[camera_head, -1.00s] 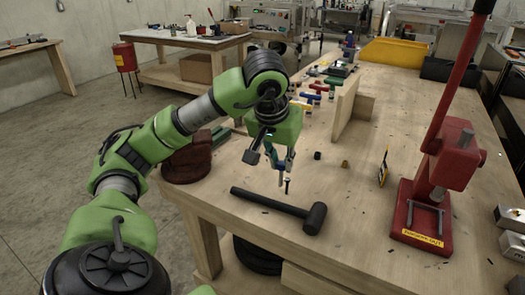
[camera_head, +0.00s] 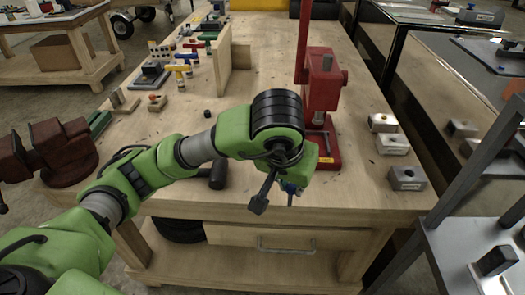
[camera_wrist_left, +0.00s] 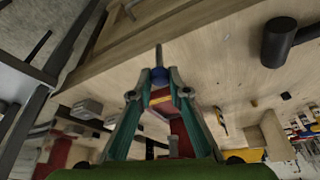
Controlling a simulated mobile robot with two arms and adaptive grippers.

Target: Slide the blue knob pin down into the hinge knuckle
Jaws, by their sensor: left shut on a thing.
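My left gripper (camera_head: 290,186) is over the front edge of the wooden bench, in front of the red press. My own wrist hides much of it in the head view. In the left wrist view the gripper (camera_wrist_left: 159,82) is shut on the blue knob pin (camera_wrist_left: 159,75). The blue knob sits between the two fingertips, and its thin grey shank sticks out beyond them. I cannot make out the hinge knuckle in either view. My right gripper is not in view.
The red press (camera_head: 322,90) stands on the bench (camera_head: 262,208) behind my left gripper. A black mallet (camera_head: 218,174) lies left of it. Several metal blocks (camera_head: 407,178) line the bench's right side. A grey metal frame (camera_head: 455,215) stands at the right, beyond a gap.

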